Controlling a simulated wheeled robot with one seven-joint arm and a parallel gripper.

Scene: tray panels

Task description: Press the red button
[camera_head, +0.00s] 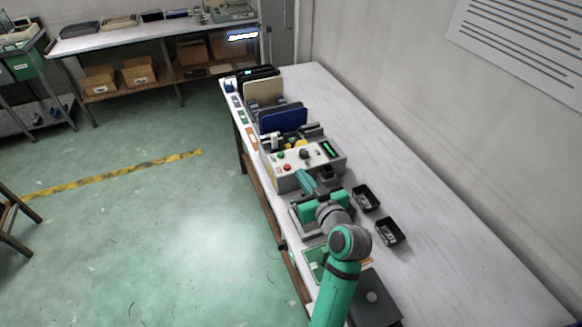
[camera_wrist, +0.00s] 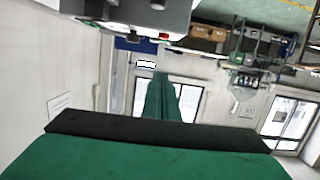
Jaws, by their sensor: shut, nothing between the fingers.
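The red button (camera_head: 288,168) is on the sloped front panel of a grey-white control box (camera_head: 321,164), just below a green button (camera_head: 281,156). In the wrist view a small red spot (camera_wrist: 164,38), apparently the button, shows at the edge of the box (camera_wrist: 125,14) at the top. My gripper (camera_head: 300,175) has teal fingers and is shut and empty, close in front of the box on the near side. Its closed fingers (camera_wrist: 160,80) point toward the box edge in the wrist view. Contact with the button cannot be told.
Blue (camera_head: 284,119) and beige (camera_head: 263,92) panels stand upright behind the box. Two small black trays (camera_head: 378,206) (camera_head: 390,244) sit to the right of my arm. A dark flat block (camera_head: 375,300) lies near the front. The table's right side (camera_head: 440,235) is clear, along the wall.

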